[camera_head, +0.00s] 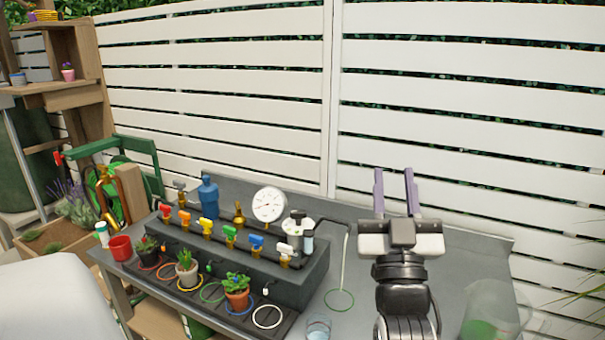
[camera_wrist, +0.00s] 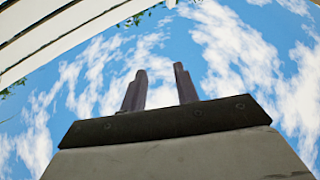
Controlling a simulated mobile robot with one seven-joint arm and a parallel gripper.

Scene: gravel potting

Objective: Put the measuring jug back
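A large clear vessel (camera_head: 490,312), which looks like the measuring jug, stands at the right front of the grey table (camera_head: 465,250). Green shows through its lower part, and the picture's bottom edge cuts it off. My gripper (camera_head: 393,172) is raised over the table to the left of this vessel, its fingers pointing up and away. In the wrist view my gripper (camera_wrist: 159,68) has its two fingers apart, with only sky between them. It is open, empty and apart from the vessel.
A dark valve manifold (camera_head: 285,280) with coloured taps and a gauge (camera_head: 269,204) stands left of my arm. A small clear cup (camera_head: 318,329) and a green ring (camera_head: 339,300) are near it. Potted plants line the front left. A white fence (camera_head: 440,130) is behind.

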